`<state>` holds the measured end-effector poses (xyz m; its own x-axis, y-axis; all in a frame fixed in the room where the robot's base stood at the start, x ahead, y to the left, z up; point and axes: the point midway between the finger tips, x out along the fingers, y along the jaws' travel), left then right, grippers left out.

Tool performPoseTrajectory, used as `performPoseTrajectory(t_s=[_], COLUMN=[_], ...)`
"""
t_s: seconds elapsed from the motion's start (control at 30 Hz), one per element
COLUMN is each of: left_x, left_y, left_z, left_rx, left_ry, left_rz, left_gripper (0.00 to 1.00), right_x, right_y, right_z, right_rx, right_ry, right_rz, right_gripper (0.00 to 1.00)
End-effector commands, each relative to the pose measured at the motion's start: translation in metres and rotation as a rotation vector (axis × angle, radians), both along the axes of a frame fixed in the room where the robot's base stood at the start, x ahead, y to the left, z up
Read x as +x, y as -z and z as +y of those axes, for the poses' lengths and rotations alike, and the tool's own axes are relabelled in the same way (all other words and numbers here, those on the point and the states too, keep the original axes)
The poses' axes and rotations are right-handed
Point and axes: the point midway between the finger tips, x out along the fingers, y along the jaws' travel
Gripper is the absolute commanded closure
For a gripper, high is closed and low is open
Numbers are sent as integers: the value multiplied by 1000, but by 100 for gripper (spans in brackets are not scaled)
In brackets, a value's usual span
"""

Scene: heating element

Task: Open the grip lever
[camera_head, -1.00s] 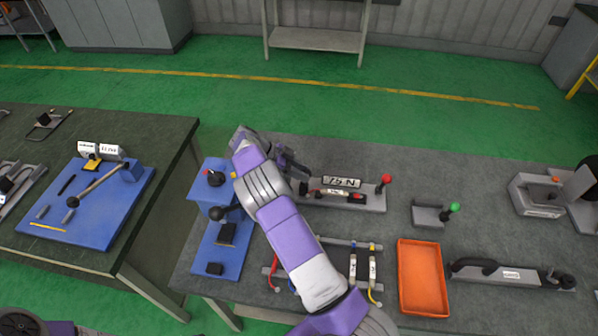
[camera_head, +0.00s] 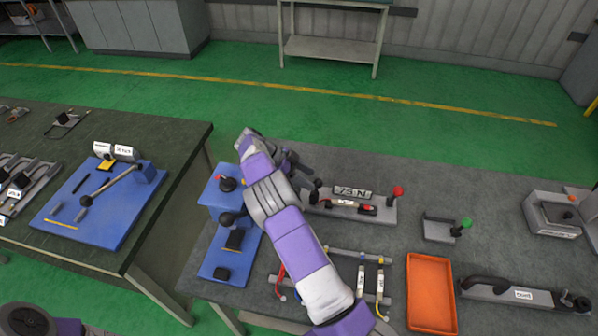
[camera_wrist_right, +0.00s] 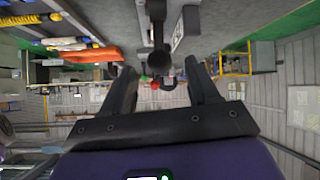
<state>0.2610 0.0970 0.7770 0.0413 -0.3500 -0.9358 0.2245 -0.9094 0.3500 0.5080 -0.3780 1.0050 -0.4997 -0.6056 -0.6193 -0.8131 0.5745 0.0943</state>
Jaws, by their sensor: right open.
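A grey fixture (camera_head: 377,212) with a label plate, a red ball (camera_head: 398,190) at its right end and a black knob (camera_head: 318,183) at its left end lies on the grey table. I cannot tell for sure which part is the grip lever. My right gripper (camera_head: 308,168) is just above and left of this fixture, partly hidden by its own wrist. In the right wrist view its fingers (camera_wrist_right: 162,74) are open, with a black knob on a stem (camera_wrist_right: 158,58) between them, not visibly gripped. The red ball shows beyond it (camera_wrist_right: 155,85). My left gripper is not in view.
A blue fixture with black knobs (camera_head: 215,263) stands left of my right arm. An orange tray (camera_head: 431,290), a small green-knobbed bracket (camera_head: 438,229) and a long black-handled fixture (camera_head: 510,293) are to the right. A second table (camera_head: 190,135) stands left across a gap.

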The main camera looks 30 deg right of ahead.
Motion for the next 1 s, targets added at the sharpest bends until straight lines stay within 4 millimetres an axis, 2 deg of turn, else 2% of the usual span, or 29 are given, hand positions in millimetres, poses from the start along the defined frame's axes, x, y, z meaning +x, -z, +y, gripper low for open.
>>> performPoseTrajectory(t_s=[0.17, 0.33, 0.77, 0.87, 1.0], left_x=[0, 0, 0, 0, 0], left_y=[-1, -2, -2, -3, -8], left_z=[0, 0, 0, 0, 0], left_rx=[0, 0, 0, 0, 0], left_ry=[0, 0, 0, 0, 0], left_rz=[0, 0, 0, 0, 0], left_gripper=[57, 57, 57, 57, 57], right_x=[14, 21, 25, 24, 12], right_y=[-17, -26, -31, -30, -18], right_z=[16, 25, 30, 28, 10], right_rx=[-2, -2, -1, 4, 73], right_ry=[-3, -2, -1, 3, 66], right_rz=[-3, -1, 0, 0, -11], right_gripper=[40, 40, 40, 52, 74])
